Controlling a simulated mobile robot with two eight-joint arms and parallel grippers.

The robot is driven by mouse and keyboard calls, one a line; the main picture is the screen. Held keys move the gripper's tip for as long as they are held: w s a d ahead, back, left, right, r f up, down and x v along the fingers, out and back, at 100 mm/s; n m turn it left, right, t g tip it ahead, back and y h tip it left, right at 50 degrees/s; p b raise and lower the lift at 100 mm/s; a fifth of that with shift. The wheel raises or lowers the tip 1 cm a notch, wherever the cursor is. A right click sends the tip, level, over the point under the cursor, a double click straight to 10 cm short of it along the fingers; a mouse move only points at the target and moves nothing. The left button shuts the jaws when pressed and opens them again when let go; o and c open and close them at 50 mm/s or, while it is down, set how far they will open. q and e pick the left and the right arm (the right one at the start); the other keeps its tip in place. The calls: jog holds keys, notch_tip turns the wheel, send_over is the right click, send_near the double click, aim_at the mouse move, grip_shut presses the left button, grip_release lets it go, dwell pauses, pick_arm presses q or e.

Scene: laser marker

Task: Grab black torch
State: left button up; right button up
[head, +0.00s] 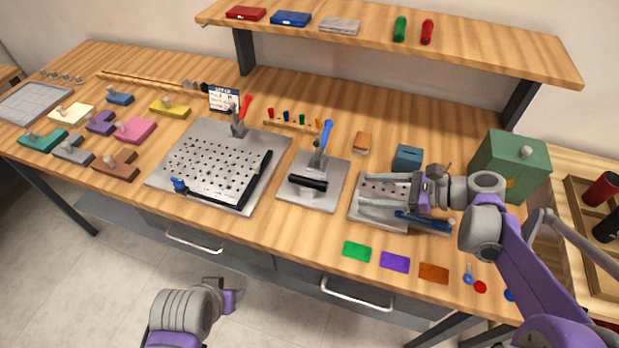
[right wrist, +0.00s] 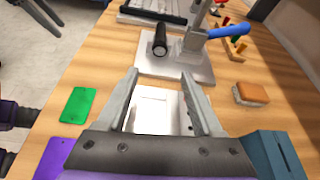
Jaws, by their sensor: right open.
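A black torch-like cylinder (head: 308,183) lies across the metal plate of the middle fixture, in front of its blue-handled clamp. It also shows in the right wrist view (right wrist: 160,40), ahead of the fingertips. My right gripper (head: 362,208) is open and empty over the right metal plate, its fingers pointing left toward the cylinder and apart from it. Its two spread fingers also show in the right wrist view (right wrist: 160,73). Another black cylinder (head: 609,229) lies in the wooden tray at the far right. Only part of my left arm shows low in the head view; its jaws do not show.
The blue-handled clamp (head: 325,140) rises behind the cylinder. A larger perforated plate (head: 200,165) with a red-handled clamp is on the left. Green, purple and orange cards (head: 395,262) lie along the front edge. A teal block (right wrist: 272,155) and orange block (right wrist: 251,94) are near my right gripper.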

aim_at(335, 198)
jog(key=x, duration=0.3)
jog(key=shift+s+a, duration=0.1)
jog(key=shift+a, duration=0.3)
jog(key=shift+x, duration=2.85)
jog(key=shift+d, duration=0.1)
jog(key=shift+c, duration=0.3)
grip_shut()
